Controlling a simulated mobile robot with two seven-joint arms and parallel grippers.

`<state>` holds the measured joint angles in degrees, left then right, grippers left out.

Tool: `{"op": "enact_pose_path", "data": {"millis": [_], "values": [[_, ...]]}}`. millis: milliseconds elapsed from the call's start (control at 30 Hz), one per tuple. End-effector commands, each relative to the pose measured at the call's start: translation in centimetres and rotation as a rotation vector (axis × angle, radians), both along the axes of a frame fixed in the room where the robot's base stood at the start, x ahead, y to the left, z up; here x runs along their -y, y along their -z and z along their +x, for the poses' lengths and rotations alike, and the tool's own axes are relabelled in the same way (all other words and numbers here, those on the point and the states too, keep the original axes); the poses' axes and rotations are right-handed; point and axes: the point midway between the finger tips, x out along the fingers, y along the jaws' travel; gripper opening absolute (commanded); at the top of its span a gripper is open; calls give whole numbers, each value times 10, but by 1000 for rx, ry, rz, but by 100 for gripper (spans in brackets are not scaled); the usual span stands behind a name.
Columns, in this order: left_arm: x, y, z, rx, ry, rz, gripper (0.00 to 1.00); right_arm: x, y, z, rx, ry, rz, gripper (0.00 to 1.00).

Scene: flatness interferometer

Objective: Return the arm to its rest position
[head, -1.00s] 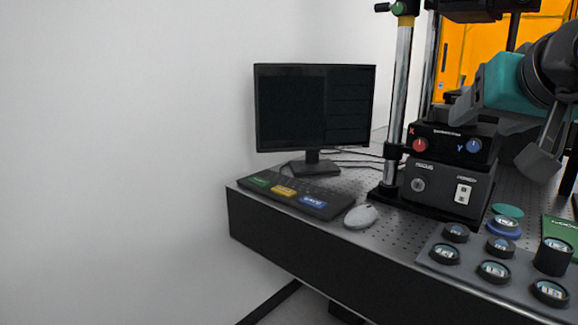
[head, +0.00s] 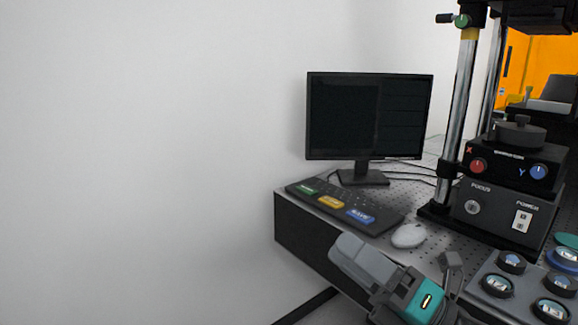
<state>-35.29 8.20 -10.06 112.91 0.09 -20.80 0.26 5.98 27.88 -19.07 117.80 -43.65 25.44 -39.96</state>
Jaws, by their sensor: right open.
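My right gripper (head: 399,256), grey with a teal body, is at the bottom of the head view, in front of the optical table (head: 303,225). Its grey fingers stand apart and I see nothing between them. It appears over the table's front edge, just below the white mouse (head: 408,236) in the picture. The rest of my right arm is cut off by the bottom of the picture. My left gripper is not in view.
A monitor (head: 368,117) and a keyboard (head: 330,201) stand at the table's left end. The interferometer's control box (head: 490,205) and post (head: 462,100) are at right. A lens tray (head: 477,284) is right of the gripper. The left side is clear beside a white wall.

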Motion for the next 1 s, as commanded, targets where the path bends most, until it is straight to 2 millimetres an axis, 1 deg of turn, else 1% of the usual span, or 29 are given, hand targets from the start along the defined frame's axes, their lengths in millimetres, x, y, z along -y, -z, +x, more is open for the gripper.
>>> {"op": "enact_pose_path", "data": {"millis": [33,67,100,133,167,200,233,267,300,367,400,500,600,700,800,1000], "values": [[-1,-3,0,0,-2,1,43,12,24,9,-207,33,142,62],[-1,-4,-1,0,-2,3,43,20,38,13,-324,54,227,62],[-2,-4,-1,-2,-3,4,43,31,61,17,-480,83,341,62],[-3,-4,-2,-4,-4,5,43,40,80,19,-594,110,426,62],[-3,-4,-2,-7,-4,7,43,47,101,18,-710,135,514,62],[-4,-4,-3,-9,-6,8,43,58,129,15,-860,173,631,62],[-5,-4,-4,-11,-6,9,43,64,151,10,-966,203,717,62],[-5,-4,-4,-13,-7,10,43,70,173,4,-1064,233,799,62],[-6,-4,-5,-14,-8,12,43,77,201,-7,-1187,276,902,62],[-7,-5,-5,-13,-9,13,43,85,239,-26,-1349,337,1048,62],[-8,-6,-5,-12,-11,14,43,88,261,-40,-1442,377,1138,62],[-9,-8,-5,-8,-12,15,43,93,305,-75,-1625,468,1322,62],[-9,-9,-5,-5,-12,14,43,94,331,-102,-1736,534,1447,62],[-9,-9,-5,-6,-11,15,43,94,344,-116,-1792,569,1513,62],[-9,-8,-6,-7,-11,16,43,94,348,-121,-1808,580,1535,62],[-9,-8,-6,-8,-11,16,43,94,348,-121,-1809,580,1534,62]]}}
